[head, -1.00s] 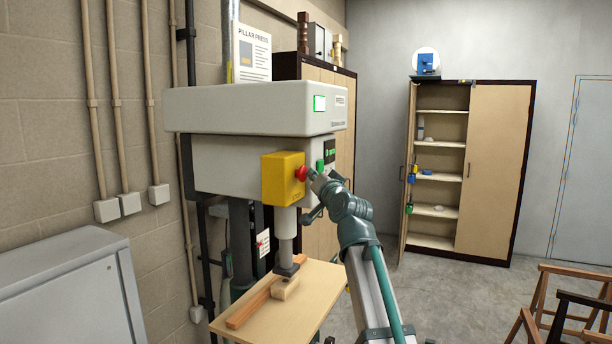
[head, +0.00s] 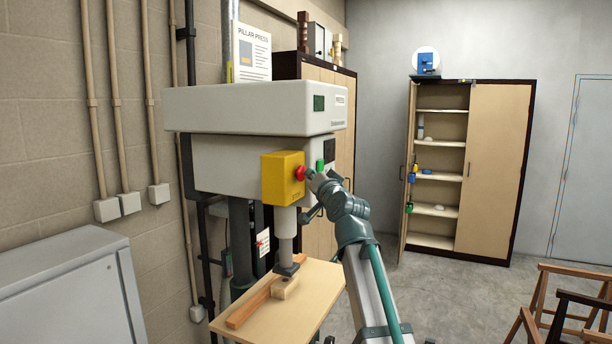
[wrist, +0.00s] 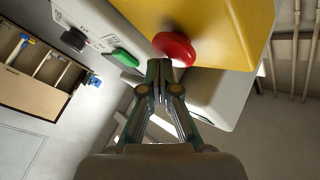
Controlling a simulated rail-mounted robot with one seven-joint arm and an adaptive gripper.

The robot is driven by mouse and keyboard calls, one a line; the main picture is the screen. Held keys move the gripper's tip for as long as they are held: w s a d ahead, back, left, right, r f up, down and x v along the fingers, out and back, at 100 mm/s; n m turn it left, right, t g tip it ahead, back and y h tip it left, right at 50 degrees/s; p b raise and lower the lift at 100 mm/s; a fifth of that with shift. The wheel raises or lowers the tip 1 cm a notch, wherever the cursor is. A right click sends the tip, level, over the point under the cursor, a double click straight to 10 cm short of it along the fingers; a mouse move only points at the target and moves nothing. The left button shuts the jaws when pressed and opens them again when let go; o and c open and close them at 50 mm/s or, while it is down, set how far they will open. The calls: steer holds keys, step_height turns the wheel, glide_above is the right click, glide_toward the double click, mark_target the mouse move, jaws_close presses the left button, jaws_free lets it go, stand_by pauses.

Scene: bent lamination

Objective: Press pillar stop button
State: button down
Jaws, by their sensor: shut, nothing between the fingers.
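The pillar press (head: 250,112) stands at left of centre in the head view. A yellow box (head: 281,181) on its side carries the red stop button (head: 300,173). My gripper (head: 311,174) is right at the red button, its fingertips close to it or touching. In the wrist view my gripper (wrist: 158,64) is shut and empty, with its tips just below the red button (wrist: 174,47) on the yellow box (wrist: 215,25). Whether the tips touch it is hard to tell. A green button (wrist: 125,57) sits beside it, also seen in the head view (head: 320,165). The press displays are dark.
A wooden table (head: 262,325) under the press ram holds a wood strip and a small block. A grey cabinet (head: 70,290) stands at the front left. An open cupboard (head: 490,165) is at the back, and wooden chairs (head: 570,310) are at the right.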

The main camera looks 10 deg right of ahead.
steer(key=shift+s+d+b, duration=0.45)
steer(key=shift+d+b, duration=0.1)
steer(key=shift+d, duration=0.2)
steer(key=s+d+b, duration=0.1)
steer(key=d, duration=0.1)
steer(key=s+d+b, duration=0.1)
steer(key=d, duration=0.1)
steer(key=shift+s+d+b, duration=0.1)
steer(key=shift+s+b, duration=0.2)
steer(key=shift+s, duration=0.05)
steer(key=shift+f, duration=0.1)
stand_by(0.4)
